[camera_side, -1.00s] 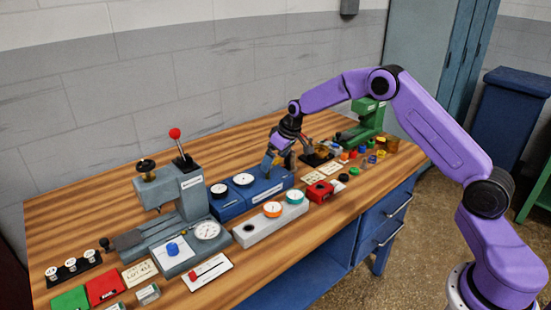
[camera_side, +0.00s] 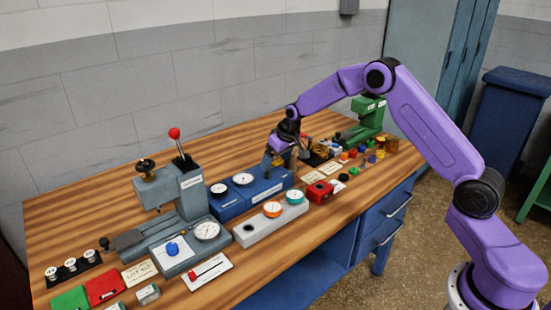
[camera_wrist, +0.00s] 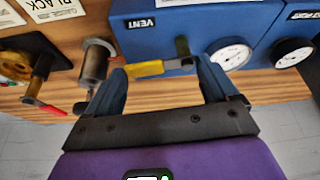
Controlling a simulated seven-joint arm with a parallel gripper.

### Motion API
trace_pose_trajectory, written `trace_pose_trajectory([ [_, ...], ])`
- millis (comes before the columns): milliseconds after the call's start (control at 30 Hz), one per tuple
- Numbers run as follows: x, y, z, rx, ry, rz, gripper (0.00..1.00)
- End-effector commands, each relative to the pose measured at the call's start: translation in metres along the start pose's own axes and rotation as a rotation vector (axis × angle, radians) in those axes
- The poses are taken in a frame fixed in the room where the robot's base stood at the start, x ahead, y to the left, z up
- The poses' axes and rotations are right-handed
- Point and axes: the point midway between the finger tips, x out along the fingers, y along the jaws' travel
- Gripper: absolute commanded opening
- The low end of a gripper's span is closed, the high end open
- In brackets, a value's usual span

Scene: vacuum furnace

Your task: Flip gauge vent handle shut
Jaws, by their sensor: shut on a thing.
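The vent handle (camera_wrist: 150,68) is a yellow lever on a dark pivot, at the edge of the blue gauge block (camera_wrist: 143,38) marked VENT. My gripper (camera_wrist: 160,75) has one finger at each end of the yellow lever, shut on it lengthwise. In the wrist view the lever lies nearly along the block's edge. In the side view my gripper (camera_side: 277,163) is down at the right end of the blue gauge block (camera_side: 230,203), and its fingers largely hide the handle.
A grey cylindrical fitting (camera_wrist: 95,60) and a red-tipped lever (camera_wrist: 45,105) stand beside the left finger. White dials (camera_wrist: 230,55) sit on the right. A grey block with orange and teal gauges (camera_side: 250,232) lies in front.

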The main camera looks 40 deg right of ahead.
Motion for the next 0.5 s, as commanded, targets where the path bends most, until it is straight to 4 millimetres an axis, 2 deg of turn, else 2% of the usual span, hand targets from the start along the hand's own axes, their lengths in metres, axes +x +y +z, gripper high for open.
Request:
trace_pose_trajectory([
  [233, -0.0015, -0.0017, 0.0032, 0.095, -0.001, 0.039, 0.32],
  [500, -0.0016, -0.0018, 0.0036, 0.111, 0.0, 0.045, 0.32],
])
